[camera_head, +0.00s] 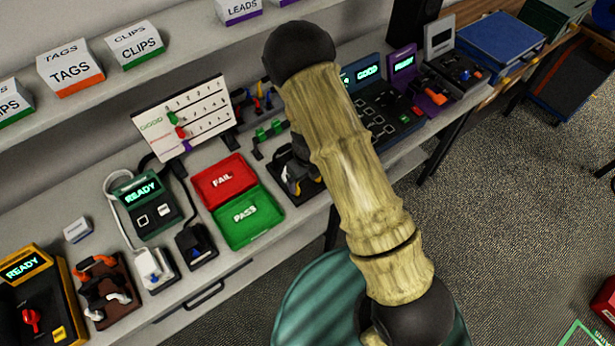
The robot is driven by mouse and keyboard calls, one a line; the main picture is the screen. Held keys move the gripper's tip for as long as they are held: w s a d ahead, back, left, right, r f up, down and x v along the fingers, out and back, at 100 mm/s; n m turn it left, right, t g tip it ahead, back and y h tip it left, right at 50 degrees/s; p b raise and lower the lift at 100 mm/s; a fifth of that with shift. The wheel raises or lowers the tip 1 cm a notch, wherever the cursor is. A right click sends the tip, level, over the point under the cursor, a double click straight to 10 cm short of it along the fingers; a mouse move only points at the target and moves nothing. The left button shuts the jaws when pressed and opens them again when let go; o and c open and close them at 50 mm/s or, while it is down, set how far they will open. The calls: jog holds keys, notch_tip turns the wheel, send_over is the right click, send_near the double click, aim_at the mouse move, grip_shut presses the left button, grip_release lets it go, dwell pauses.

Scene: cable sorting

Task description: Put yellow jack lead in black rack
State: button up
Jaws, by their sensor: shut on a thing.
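My arm crosses the middle of the view, with its elbow high over the bench. My gripper cannot be made out; it is hidden behind the arm. A black base (300,199) stands on the bench right of the red and green trays, partly covered by my arm. Dark and grey parts with a small yellowish bit sit on it; I cannot tell whether this is the black rack, or whether part of my gripper is among them. Small coloured plugs (257,103), one yellow, stand at the back of the bench. The yellow jack lead cannot be identified for certain.
The red FAIL tray (208,194) and green PASS tray (233,242) look empty. A READY tester (158,220) and a brown rack with orange and white leads (118,312) stand left. A white board (150,125) leans behind. Labelled boxes (73,80) line the shelf.

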jog(key=shift+f, duration=0.1)
dwell(0.3)
jog(key=o, duration=0.9)
jog(key=shift+c, duration=0.2)
jog(key=shift+r+p, duration=3.9)
jog(key=shift+r, duration=0.15)
